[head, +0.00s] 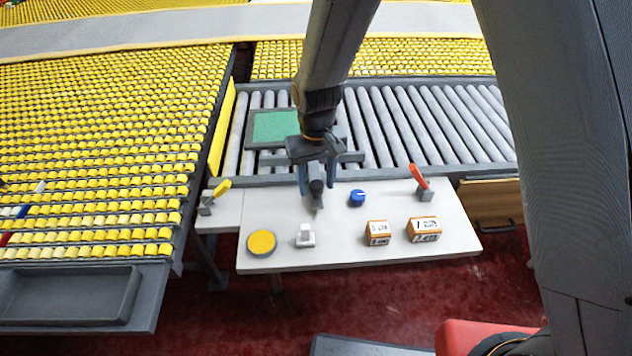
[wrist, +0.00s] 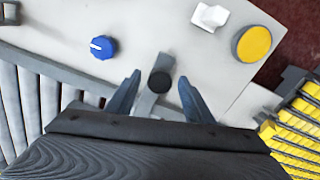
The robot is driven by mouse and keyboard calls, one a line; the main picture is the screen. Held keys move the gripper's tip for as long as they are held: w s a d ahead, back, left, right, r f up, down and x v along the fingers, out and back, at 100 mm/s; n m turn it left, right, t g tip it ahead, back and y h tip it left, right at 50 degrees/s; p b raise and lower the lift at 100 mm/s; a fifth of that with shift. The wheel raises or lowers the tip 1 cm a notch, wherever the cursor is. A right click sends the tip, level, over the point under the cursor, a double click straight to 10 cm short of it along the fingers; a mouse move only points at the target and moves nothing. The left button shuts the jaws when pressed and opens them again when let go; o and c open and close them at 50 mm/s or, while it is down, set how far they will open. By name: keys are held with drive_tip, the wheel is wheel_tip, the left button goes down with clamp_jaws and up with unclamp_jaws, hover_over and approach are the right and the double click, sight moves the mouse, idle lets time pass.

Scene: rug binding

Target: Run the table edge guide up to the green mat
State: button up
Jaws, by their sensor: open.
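The green mat (head: 275,126) lies in a grey frame on the rollers, left of and behind my gripper in the head view; the wrist view does not show it. What looks like the table edge guide is a grey bar (head: 350,157) across the rollers, partly hidden by my gripper. A grey stem with a black round knob (head: 316,186) stands at the table's back edge, seemingly part of the guide. My gripper (head: 317,190) is open, pointing down, one finger on each side of the knob. In the wrist view the knob (wrist: 160,82) lies between the fingertips, apparently untouched.
The white table (head: 340,245) holds a blue dial (head: 357,198), a yellow disc button (head: 262,242), a white switch (head: 305,236), two labelled boxes (head: 423,229) and a red lever (head: 419,178). A yellow lever (head: 221,186) is at left. Grey rollers (head: 430,125) lie clear at right.

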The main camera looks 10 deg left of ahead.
sight(315, 177)
drive_tip(key=shift+f, duration=0.55)
clamp_jaws()
drive_tip(key=w, duration=0.2)
drive_tip(key=w+a+b, duration=0.1)
drive_tip(key=w, duration=0.1)
drive_tip(key=w+b, duration=0.1)
drive_tip(key=w, duration=0.1)
drive_tip(key=shift+w+a, duration=0.3)
unclamp_jaws()
drive_tip(key=shift+s, duration=0.1)
